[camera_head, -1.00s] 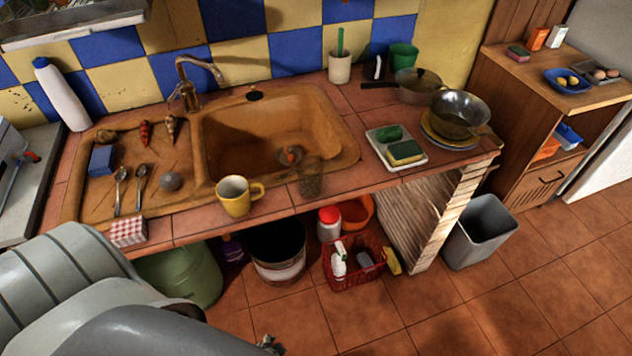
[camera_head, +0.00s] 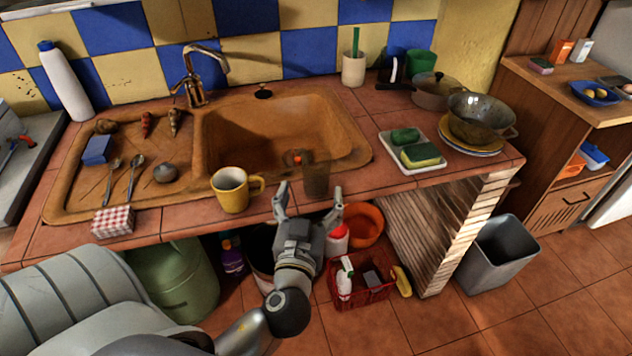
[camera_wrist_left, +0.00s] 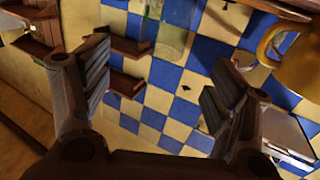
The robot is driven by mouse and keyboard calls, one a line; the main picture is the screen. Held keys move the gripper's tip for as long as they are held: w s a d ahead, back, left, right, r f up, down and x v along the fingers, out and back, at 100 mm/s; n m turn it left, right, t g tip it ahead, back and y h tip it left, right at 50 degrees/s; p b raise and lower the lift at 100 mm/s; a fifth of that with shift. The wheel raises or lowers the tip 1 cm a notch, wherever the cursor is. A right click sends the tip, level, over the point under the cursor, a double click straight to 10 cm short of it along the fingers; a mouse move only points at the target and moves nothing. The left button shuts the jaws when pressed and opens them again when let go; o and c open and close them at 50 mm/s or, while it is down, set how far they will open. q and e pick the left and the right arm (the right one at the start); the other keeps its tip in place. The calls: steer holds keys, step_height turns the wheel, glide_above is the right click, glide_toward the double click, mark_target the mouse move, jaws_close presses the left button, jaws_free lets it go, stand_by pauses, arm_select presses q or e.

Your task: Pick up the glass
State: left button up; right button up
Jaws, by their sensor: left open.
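The glass (camera_head: 316,181) is clear and dark-looking, upright on the counter's front edge, right of the yellow mug (camera_head: 230,189). My left gripper (camera_head: 310,194) is open, its two fingers pointing at the counter edge just in front of the glass, one finger on each side in the picture. In the left wrist view, the glass (camera_wrist_left: 172,38) shows as a see-through greenish shape ahead between the open fingers (camera_wrist_left: 160,95). The mug also shows there at the upper right (camera_wrist_left: 298,62). I cannot tell if a finger touches the glass. My right gripper is not in view.
The sink basin (camera_head: 270,130) lies behind the glass. A sponge tray (camera_head: 432,165) and stacked pans (camera_head: 480,118) stand to the right. Below the counter are a red basket (camera_head: 360,292), an orange bowl (camera_head: 366,226) and a green container (camera_head: 180,285).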

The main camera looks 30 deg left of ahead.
mark_target(314, 171)
arm_select(q)
steer(key=x, duration=0.1)
steer(key=p+x, duration=0.1)
steer(key=x, duration=0.2)
steer(key=shift+w+r, duration=0.2)
steer(key=shift+r, duration=0.05)
steer(key=shift+w+a+f, duration=0.1)
steer(key=shift+w+a, duration=0.15)
steer(key=shift+w, duration=0.05)
steer(key=p+x, duration=0.2)
steer(key=x, duration=0.2)
steer(key=shift+w+a+p, duration=0.25)
steer(key=shift+a+p, duration=0.05)
steer(key=shift+p, duration=0.1)
steer(key=shift+w+a+f, duration=0.1)
steer(key=shift+w+a, duration=0.05)
steer(key=shift+w, duration=0.15)
steer(key=c, duration=1.2)
